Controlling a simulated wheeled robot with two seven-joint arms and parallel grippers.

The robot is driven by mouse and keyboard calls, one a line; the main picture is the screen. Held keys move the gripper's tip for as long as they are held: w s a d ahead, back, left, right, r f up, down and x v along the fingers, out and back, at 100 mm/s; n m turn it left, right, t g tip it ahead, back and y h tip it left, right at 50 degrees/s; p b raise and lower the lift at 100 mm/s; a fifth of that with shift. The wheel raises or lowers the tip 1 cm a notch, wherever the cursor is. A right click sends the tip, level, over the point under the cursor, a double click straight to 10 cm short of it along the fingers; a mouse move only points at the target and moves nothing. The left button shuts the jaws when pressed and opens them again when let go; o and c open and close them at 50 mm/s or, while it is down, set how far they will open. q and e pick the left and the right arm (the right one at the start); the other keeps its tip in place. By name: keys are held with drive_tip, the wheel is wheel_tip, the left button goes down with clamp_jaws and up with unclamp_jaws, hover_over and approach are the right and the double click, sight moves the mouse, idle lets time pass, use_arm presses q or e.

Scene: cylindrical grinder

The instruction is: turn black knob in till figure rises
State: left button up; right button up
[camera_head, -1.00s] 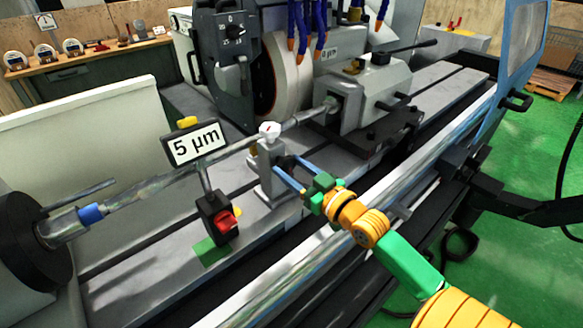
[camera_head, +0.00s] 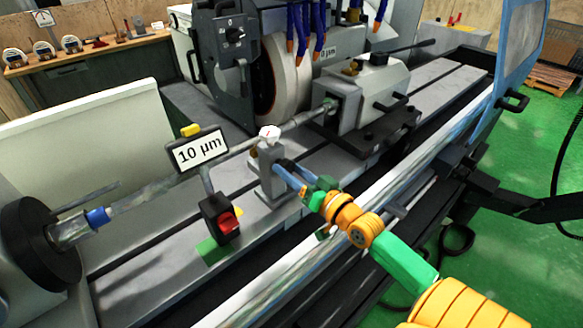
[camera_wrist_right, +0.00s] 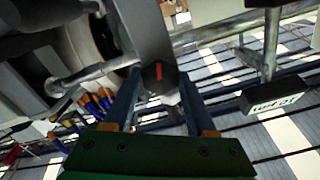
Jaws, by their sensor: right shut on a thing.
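The black knob (camera_wrist_right: 158,74) with a red mark sits on the grey steady rest and shows between my fingertips in the right wrist view. My right gripper (camera_wrist_right: 152,80) is shut on it. In the head view my right gripper (camera_head: 277,168) reaches the near side of the grey steady rest (camera_head: 267,180), which has a white knob (camera_head: 269,132) on top; the black knob is hidden there. The readout sign (camera_head: 201,150) shows 10 µm. My left gripper is not in view.
A long workpiece shaft (camera_head: 150,196) runs past the steady rest toward the tailstock (camera_head: 365,97). The grinding wheel (camera_head: 283,85) stands behind it, with blue hoses (camera_head: 301,25) above. A gauge stand with a red switch (camera_head: 228,222) stands left of my gripper.

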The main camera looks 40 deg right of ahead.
drive_tip(key=shift+r+m, duration=0.1)
drive_tip(key=shift+m, duration=0.5)
drive_tip(key=o, duration=1.1)
drive_tip(key=shift+c, duration=0.2)
drive_tip(key=o, duration=0.3)
drive_tip(key=shift+w, duration=0.15)
drive_tip(key=s, duration=0.2)
drive_tip(key=s+b, duration=0.1)
drive_tip(key=s, duration=0.4)
drive_tip(key=shift+s+d, duration=0.1)
drive_tip(key=shift+d, duration=0.15)
